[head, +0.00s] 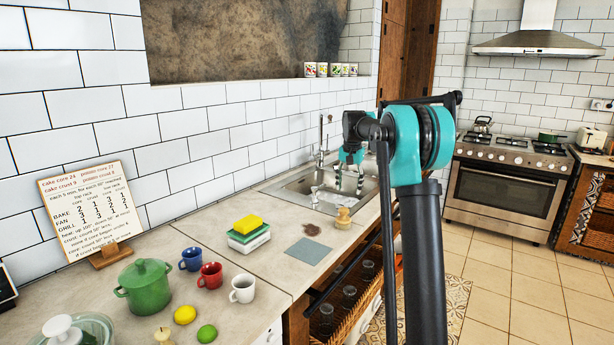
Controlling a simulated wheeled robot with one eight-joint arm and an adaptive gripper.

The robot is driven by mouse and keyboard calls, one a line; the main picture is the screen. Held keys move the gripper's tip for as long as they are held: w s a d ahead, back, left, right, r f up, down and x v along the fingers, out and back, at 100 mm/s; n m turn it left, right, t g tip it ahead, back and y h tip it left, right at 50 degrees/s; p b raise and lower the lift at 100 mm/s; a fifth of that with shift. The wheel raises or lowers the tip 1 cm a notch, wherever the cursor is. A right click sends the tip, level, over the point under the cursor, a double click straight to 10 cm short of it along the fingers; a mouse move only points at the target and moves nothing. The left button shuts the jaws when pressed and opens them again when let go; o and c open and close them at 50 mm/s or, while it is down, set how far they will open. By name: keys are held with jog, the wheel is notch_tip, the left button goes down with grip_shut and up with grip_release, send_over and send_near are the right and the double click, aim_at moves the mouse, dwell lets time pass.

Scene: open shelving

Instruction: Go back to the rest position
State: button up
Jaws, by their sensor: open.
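My gripper (349,183) hangs at the end of my teal and black arm, with its fingers pointing down in front of the sink (290,188). Its fingers are apart, and I see nothing held between them. The arm rises in the right middle of the head view and hides part of the counter's right end. Whether the fingertips touch anything in the sink cannot be told.
The counter holds a green pot (146,287), blue (191,259), red (210,275) and white (242,289) mugs, a yellow sponge (248,224), a grey cloth (307,251), and a wooden-handled brush (343,219). A faucet (320,150) stands behind the sink. Tiled floor (520,275) lies clear at right.

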jog(key=s+d+f+n+t, duration=0.1)
jog(key=s+f, duration=0.5)
jog(key=s, duration=0.9)
jog(key=s+d+f+n+t, duration=0.1)
jog(key=s+f, duration=0.6)
jog(key=s, duration=0.8)
jog(key=s+f+n+t, duration=0.1)
jog(key=s+f+n, duration=0.2)
jog(key=s+f, duration=0.4)
jog(key=s, duration=0.8)
jog(key=shift+s+d, duration=0.4)
